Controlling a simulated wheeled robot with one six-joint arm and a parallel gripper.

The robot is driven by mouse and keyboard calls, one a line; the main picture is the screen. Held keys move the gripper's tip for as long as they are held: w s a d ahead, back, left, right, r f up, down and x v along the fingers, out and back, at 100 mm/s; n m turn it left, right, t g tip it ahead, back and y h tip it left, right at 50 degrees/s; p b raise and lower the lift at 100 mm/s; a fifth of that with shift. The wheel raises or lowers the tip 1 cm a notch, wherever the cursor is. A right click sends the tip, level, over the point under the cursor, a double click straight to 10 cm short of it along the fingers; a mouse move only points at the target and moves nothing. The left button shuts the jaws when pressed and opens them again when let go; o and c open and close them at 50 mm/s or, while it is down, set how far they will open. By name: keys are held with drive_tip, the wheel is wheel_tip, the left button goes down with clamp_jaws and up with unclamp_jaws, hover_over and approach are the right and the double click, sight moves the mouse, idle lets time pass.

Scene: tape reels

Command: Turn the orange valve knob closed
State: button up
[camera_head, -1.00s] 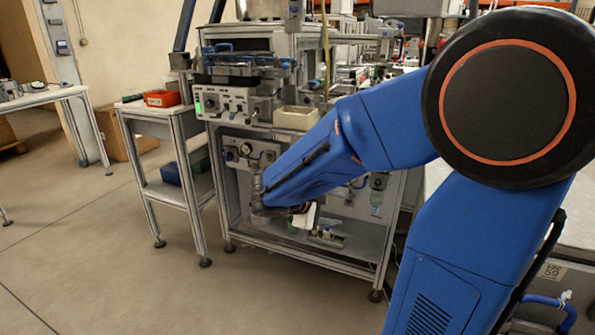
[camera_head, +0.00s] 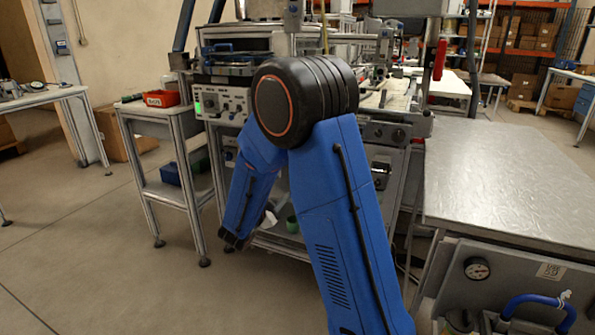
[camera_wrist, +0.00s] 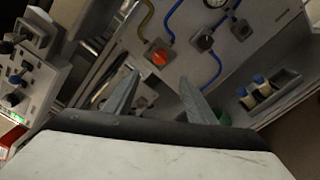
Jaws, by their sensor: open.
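The orange valve knob (camera_wrist: 160,57) shows in the wrist view on a light grey panel (camera_wrist: 185,25), a little beyond my fingertips. My gripper (camera_wrist: 159,77) is open and empty, its two grey fingers spread apart below the knob in the picture. The knob lies roughly between the lines of the fingers and is apart from them. Which way the knob is turned is too small to tell. In the head view my arm hides that panel, and I cannot make out the knob there.
Dark knobs (camera_wrist: 205,40), a gauge (camera_wrist: 216,3) and blue hoses (camera_wrist: 178,12) are near the knob. Small bottles (camera_wrist: 262,86) stand in a holder to the right. In the head view, a side table (camera_head: 150,110) with a red bin (camera_head: 162,98) stands left; floor (camera_head: 100,250) before it is clear.

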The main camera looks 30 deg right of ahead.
drive_tip(key=x, duration=1.6)
drive_tip(key=shift+w+d, duration=0.2)
drive_tip(key=shift+d, duration=0.1)
drive_tip(key=c, duration=1)
